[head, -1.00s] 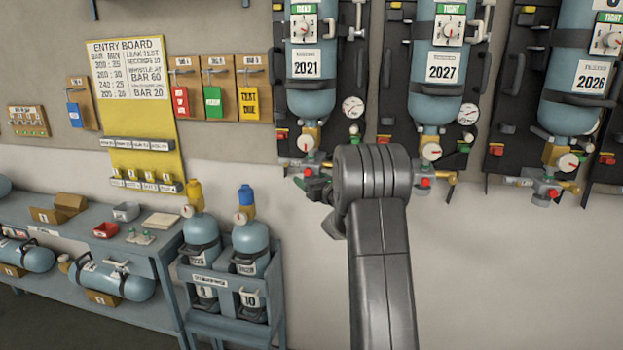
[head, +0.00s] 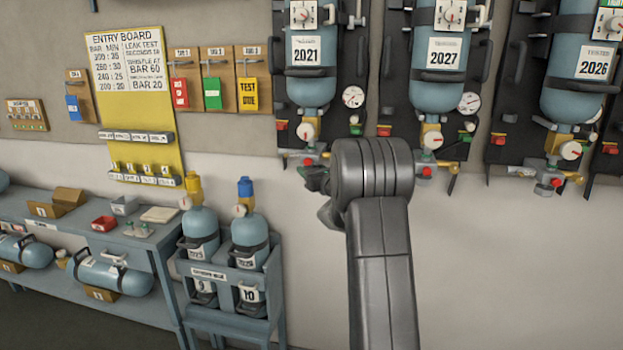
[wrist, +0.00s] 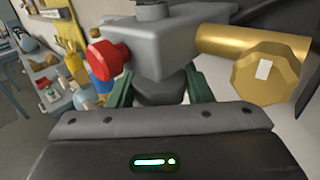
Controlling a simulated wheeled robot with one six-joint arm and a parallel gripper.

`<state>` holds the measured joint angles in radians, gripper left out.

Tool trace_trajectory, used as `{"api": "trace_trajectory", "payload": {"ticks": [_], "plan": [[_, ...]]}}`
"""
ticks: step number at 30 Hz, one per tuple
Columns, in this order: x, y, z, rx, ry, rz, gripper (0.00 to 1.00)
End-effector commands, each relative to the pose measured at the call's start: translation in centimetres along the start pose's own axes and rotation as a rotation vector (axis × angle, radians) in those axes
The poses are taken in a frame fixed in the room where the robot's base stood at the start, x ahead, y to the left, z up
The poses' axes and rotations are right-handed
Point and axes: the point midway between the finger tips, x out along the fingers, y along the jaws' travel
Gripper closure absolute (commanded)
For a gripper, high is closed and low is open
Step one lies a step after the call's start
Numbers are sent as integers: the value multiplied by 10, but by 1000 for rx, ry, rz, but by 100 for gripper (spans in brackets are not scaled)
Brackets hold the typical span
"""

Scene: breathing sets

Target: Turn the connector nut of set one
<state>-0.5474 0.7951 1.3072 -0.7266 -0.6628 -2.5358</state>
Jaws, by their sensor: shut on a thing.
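Set one, the leftmost set in the head view, has a blue cylinder (head: 309,92) tagged 2021 on a dark backboard. A grey valve block sits at its lower end. In the wrist view this grey block (wrist: 185,45) fills the top, with a dark round connector nut (wrist: 160,84) beneath it. My gripper (head: 316,180) is at the bottom of set one. In the wrist view its green-edged fingers stand on either side of the nut, shut on it. The nut's lower part is hidden behind my gripper body.
A red knob (wrist: 106,60) and a brass fitting (wrist: 265,72) project close beside my gripper. Set 2027 (head: 440,90) and set 2026 (head: 577,100) hang to the right. A cylinder rack (head: 232,292) and a bench (head: 120,240) stand lower left.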

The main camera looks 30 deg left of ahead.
Motion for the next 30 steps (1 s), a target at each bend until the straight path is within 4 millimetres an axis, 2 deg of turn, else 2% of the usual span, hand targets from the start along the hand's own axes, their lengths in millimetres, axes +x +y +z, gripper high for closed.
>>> {"api": "trace_trajectory", "payload": {"ticks": [1, 30], "plan": [[1, 0, -5, -5, -7, -11, 77], [2, 0, -6, -3, -11, -263, 77]]}}
